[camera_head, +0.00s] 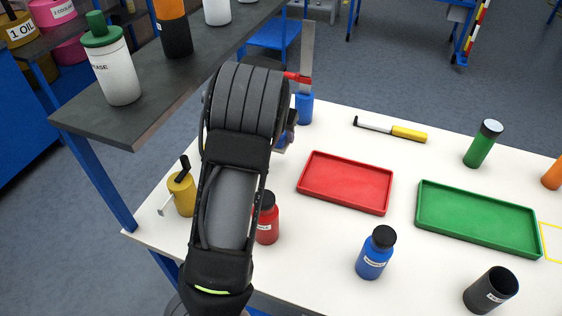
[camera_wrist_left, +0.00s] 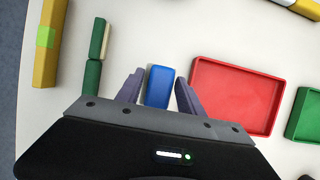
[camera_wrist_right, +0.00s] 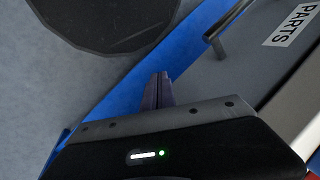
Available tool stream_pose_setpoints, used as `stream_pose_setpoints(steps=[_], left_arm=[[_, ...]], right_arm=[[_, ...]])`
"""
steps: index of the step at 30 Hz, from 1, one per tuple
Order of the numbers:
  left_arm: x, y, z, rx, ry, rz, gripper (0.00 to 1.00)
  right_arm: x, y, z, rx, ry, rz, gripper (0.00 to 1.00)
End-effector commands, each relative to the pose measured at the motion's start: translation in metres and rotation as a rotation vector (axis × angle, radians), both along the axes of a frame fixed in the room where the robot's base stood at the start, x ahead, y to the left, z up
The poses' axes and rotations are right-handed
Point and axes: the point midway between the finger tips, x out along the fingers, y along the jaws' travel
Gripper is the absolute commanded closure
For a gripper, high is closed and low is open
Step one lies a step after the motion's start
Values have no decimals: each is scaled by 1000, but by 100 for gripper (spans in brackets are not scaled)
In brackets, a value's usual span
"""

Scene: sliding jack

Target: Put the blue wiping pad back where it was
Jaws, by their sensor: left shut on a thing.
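In the left wrist view the blue wiping pad (camera_wrist_left: 158,87) is a small blue block between the two fingers of my left gripper (camera_wrist_left: 159,92). The gripper is shut on it, over the white table just left of the red tray (camera_wrist_left: 236,95). In the head view my left arm hides most of this gripper (camera_head: 287,136). A blue piece (camera_head: 304,108) shows just beyond it; I cannot tell from this view alone if it is the pad. My right gripper (camera_wrist_right: 163,90) has its fingers together with nothing between them, and is outside the head view.
The white table also holds a green tray (camera_head: 478,220), a red bottle (camera_head: 267,222), a blue bottle (camera_head: 375,254), a black cup (camera_head: 490,290), a green cylinder (camera_head: 482,146) and a yellow-handled tool (camera_head: 408,133). A grey shelf (camera_head: 150,88) with containers stands at left, close to my left arm.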

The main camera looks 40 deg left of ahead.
Motion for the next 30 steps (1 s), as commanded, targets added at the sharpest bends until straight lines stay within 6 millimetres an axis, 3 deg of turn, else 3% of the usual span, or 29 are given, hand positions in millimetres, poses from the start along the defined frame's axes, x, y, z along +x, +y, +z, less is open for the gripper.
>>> stream_pose_setpoints(steps=[8, 20, 27, 30], left_arm=[[-1, 0, -47, -1, 1, 2, 93], [0, 0, -55, 0, 0, 0, 93], [0, 0, -86, -1, 1, 2, 93], [0, 0, -90, 0, -1, 1, 93]], right_arm=[[1, 0, -2, 1, -1, 1, 100], [0, 0, -3, 1, -1, 1, 100], [1, 0, -4, 2, -3, 0, 100], [1, 0, -4, 2, -3, 0, 100]])
